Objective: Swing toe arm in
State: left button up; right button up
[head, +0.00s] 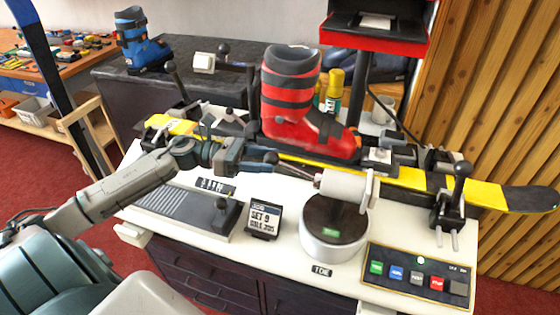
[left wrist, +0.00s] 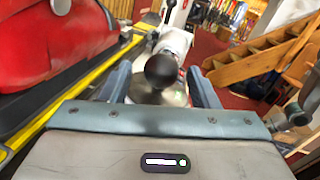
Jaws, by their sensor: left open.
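The toe arm (head: 345,186) is a pale cylinder on a round white base with a dark top (head: 335,215), beside a TOE label. A thin rod runs from it to the left and ends in a black ball knob (head: 271,157). My left gripper (head: 266,160) is open at this knob. In the left wrist view the black knob (left wrist: 162,70) sits between the two blue-grey fingers (left wrist: 161,85), with a gap on each side. A red ski boot (head: 290,115) stands on the black and yellow ski (head: 410,177) behind the arm. My right gripper is not in view.
A panel with several coloured buttons (head: 418,275) and a lit green lamp lies at the front right. A SET 9 sign (head: 264,220) and a ribbed plate (head: 185,212) lie left of the base. A black-knobbed clamp (head: 452,205) stands at right.

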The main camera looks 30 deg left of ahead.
aim_at(280, 161)
pick_arm(q)
jog(key=shift+x, duration=0.95)
jog(key=shift+p+x, duration=0.4)
jog(key=shift+x, duration=0.55)
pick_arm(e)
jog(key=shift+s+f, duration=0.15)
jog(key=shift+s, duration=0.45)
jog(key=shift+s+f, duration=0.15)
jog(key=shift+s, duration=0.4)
pick_arm(q)
grip_shut()
